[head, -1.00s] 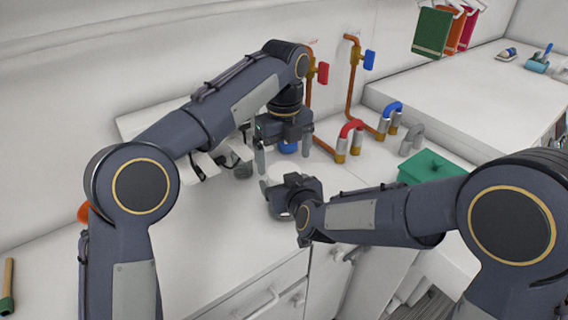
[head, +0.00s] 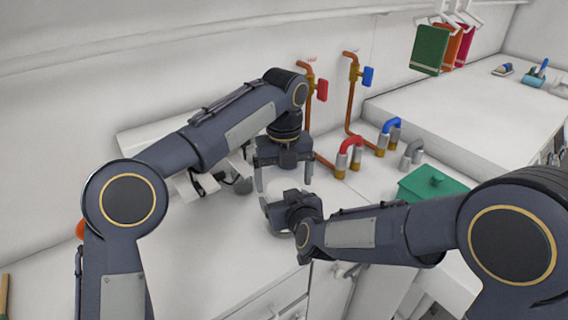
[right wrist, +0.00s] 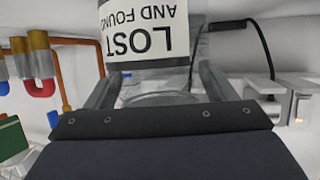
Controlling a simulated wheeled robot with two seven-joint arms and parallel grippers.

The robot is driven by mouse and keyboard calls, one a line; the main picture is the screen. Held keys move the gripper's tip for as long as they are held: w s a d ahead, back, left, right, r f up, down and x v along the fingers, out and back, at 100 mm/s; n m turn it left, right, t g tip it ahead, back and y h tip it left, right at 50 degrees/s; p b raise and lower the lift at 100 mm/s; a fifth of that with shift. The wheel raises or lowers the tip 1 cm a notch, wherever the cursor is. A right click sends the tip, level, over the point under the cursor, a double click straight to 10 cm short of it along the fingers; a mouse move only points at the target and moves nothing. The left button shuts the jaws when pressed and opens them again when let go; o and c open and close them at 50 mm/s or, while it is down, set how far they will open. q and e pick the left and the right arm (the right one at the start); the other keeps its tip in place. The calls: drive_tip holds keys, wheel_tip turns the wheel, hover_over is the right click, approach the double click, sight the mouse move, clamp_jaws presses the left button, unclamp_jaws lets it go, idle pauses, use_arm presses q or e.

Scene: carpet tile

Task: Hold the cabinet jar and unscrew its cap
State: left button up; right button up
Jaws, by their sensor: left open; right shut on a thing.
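My left gripper (head: 284,180) hangs pointing down in the head view, its two fingers apart with nothing gripped. It is just above and behind my right gripper (head: 270,212). My right gripper, at the counter's front, is shut on the jar, which it mostly hides in the head view. In the right wrist view a greyish, rounded part of the jar (right wrist: 165,98) shows between the fingers. A white label reading "LOST AND FOUND" (right wrist: 142,35), upside down in that picture, shows beyond them; I cannot tell whether it is on the jar. The cap is not clearly visible.
The white counter (head: 210,245) has clear room left of the grippers. Copper pipes with a red valve (head: 322,90) and a blue valve (head: 368,77) rise behind. A red-topped pipe bend (head: 350,147) and a green box (head: 430,186) stand to the right.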

use_arm(q)
drive_tip(key=shift+f, duration=0.8)
drive_tip(key=c, duration=1.1)
drive_tip(key=shift+o, duration=0.2)
drive_tip(key=n, duration=0.7)
drive_tip(key=o, duration=1)
drive_tip(key=shift+o, duration=0.4)
use_arm(e)
drive_tip(key=shift+d, duration=0.1)
